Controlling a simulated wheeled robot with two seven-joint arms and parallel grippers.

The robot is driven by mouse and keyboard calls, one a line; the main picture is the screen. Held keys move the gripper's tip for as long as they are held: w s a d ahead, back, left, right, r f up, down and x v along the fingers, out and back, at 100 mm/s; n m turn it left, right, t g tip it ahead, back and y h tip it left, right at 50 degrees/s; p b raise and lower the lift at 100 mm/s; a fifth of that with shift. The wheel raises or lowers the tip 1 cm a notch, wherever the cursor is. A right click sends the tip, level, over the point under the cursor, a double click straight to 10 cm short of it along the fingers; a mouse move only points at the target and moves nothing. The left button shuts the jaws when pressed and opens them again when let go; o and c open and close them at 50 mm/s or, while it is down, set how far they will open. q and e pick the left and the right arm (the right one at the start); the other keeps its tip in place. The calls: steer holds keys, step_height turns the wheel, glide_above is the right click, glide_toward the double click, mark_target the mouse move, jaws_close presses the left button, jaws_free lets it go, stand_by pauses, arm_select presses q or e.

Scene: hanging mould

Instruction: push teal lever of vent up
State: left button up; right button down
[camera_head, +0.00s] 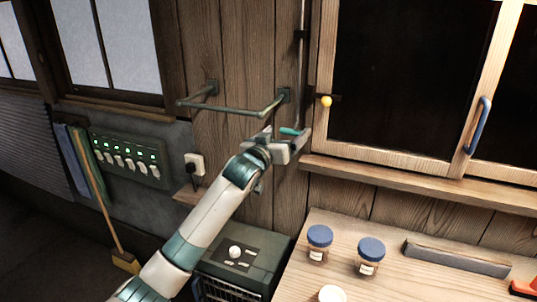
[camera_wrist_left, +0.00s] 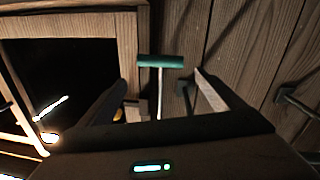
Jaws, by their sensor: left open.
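The teal lever (camera_head: 290,131) is a short teal bar beside the left edge of the window frame. In the left wrist view the teal lever (camera_wrist_left: 160,61) shows as a crossbar on a thin pale rod. My left gripper (camera_head: 286,142) is at the lever in the head view and partly covers it. In the left wrist view my left gripper (camera_wrist_left: 165,92) is open, with a finger on either side of the rod and the crossbar just past the fingertips. Contact cannot be made out. The vent itself is not clearly seen. My right gripper is not in view.
A green rail (camera_head: 230,108) sticks out from the wooden wall just above and left of my gripper. The window (camera_head: 410,75) with a yellow knob (camera_head: 326,102) is to the right. A bench (camera_head: 335,265) with blue-lidded jars (camera_head: 319,240) stands below.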

arm_select(q)
steer(key=b+v, duration=0.3)
steer(key=v, duration=0.8)
steer(key=shift+s, duration=0.1)
